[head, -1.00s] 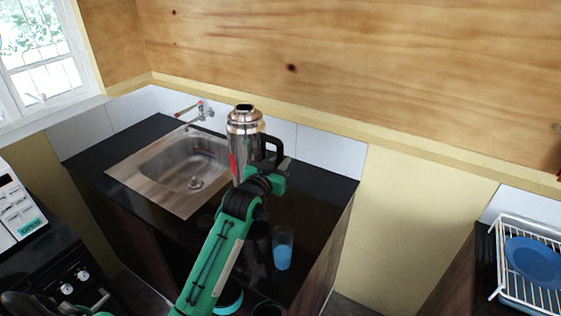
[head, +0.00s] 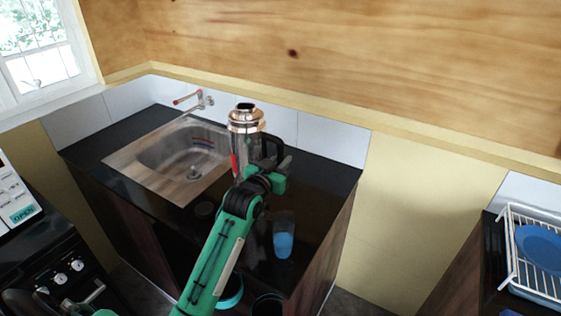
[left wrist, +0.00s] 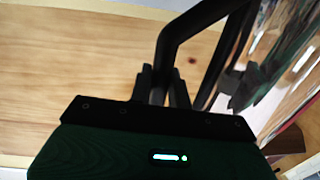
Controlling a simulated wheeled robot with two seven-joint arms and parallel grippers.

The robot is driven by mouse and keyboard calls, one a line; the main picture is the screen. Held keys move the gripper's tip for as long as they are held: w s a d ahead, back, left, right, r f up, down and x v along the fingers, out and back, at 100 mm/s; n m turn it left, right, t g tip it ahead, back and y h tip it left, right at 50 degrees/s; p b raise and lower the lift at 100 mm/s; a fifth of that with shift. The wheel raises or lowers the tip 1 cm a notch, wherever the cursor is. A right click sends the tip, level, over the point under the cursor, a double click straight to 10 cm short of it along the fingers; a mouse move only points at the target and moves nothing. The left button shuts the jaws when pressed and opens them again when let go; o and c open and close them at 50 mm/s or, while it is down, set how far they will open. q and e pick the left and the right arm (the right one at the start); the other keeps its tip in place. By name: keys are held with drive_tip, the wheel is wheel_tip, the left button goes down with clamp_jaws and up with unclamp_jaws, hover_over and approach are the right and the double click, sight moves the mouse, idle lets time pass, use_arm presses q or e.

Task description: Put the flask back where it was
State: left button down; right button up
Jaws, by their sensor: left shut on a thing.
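The flask (head: 245,136) is a shiny silver cylinder with a dark top and a black handle (head: 272,150) on its right side. It is upright over the black counter beside the sink; I cannot tell whether its base touches the counter, since my arm hides it. My left gripper (head: 276,172) is shut on the flask's handle. In the left wrist view the black handle (left wrist: 172,50) passes between the fingers (left wrist: 155,85). My right gripper does not show.
The steel sink (head: 150,184) lies left of the flask, with a tap behind it. A blue cup (head: 283,240) stands on the counter (head: 325,180) to the right and in front. A white dish rack (head: 514,265) with a blue plate is at the far right.

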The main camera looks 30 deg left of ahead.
use_arm(q)
drive_tip(key=shift+f, duration=0.45)
idle(0.3)
drive_tip(key=c, duration=1.2)
unclamp_jaws()
drive_tip(key=shift+c, duration=0.2)
drive_tip(key=shift+f, duration=0.25)
drive_tip(key=s+b, duration=0.4)
drive_tip(key=s, duration=1)
drive_tip(key=shift+r, duration=0.3)
